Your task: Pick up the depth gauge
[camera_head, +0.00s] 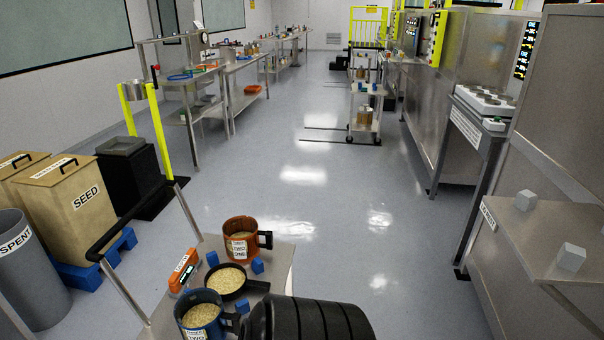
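I cannot tell for sure which thing is the depth gauge. An orange device (183,269) with a white label and a small dark display lies at the left side of the near cart (280,262). Its label is too small to read surely. On the far left bench a round dial (204,38) shows on an upright; I cannot tell what it belongs to. Neither of my grippers is in view.
The cart holds an orange mug (240,240), a blue mug (200,318), a black pan (226,281) and blue blocks (257,266). Seed bins (76,200) and a grey spent bin (28,270) stand left. Steel machines (460,100) line the right. The middle floor (360,220) is clear.

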